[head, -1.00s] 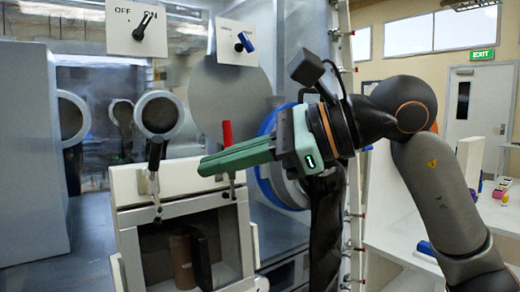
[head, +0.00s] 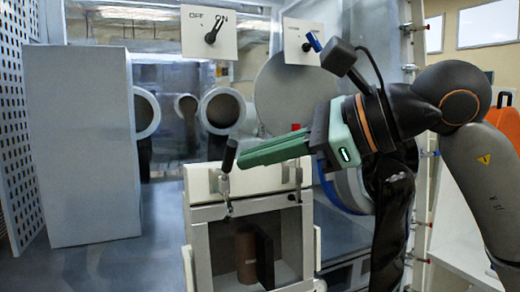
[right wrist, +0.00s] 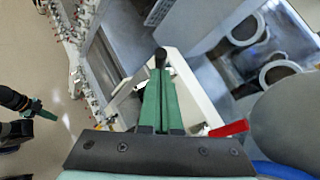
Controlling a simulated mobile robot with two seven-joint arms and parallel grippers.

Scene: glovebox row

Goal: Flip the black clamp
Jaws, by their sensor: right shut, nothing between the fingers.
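The black clamp (head: 229,157) is on the left part of the white box's front, its dark handle standing up and leaning slightly right. My right gripper (head: 240,159) reaches in from the right with its green fingers together and nothing between them. Its tips are right at the clamp's handle. In the right wrist view, the handle's dark end (right wrist: 160,57) shows just past the fingertips (right wrist: 160,75); I cannot tell whether they touch. My left gripper (right wrist: 36,107) seems to show small at the left edge of that view, its opening unclear.
A red-handled clamp (right wrist: 229,129) is to the right on the same white box (head: 262,180), mostly hidden by my right gripper in the head view. Inside the box stand a brown cylinder (head: 246,258) and a dark panel. ON/OFF switch plates (head: 209,45) are above.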

